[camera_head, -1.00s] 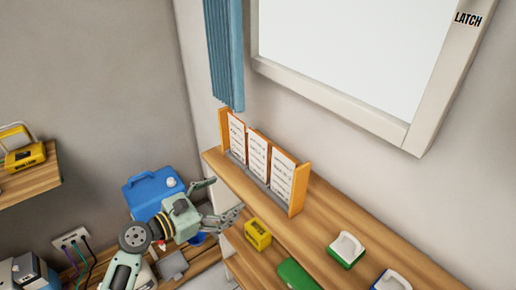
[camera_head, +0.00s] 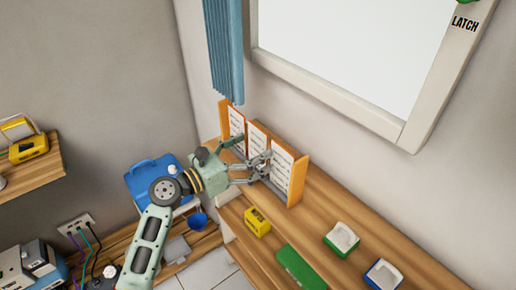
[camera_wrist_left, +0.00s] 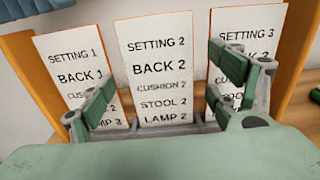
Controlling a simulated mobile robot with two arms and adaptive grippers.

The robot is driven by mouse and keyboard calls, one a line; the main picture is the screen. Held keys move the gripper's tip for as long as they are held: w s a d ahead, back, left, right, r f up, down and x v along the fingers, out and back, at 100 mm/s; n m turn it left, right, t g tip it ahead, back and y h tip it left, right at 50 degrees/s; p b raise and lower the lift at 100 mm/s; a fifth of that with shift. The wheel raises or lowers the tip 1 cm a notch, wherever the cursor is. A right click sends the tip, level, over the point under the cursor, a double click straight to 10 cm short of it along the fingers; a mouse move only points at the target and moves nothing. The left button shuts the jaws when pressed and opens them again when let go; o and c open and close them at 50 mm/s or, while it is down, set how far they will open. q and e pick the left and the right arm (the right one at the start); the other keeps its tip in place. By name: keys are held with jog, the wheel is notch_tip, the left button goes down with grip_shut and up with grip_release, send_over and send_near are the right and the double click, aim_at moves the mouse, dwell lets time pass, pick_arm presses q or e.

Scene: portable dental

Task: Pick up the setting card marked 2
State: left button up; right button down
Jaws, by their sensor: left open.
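The setting card marked 2 (camera_wrist_left: 155,65) is a white card standing upright in the middle of an orange-ended rack (camera_head: 297,183). It also shows in the head view (camera_head: 257,136), partly covered by my gripper. The card marked 1 (camera_wrist_left: 75,65) stands to its left and the card marked 3 (camera_wrist_left: 250,20) to its right. My left gripper (camera_head: 255,151) is open in front of the rack. Contact cannot be told. My right gripper is not in view.
The rack stands on a wooden shelf (camera_head: 325,215) against the wall. A yellow box (camera_head: 257,222), a green box (camera_head: 300,268) and two white-topped blocks are nearby. A blue jug (camera_head: 150,175) stands lower left.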

pick_arm(q)
jog(key=shift+c, duration=0.4)
jog(key=c, duration=1.2)
jog(key=shift+o, duration=0.2)
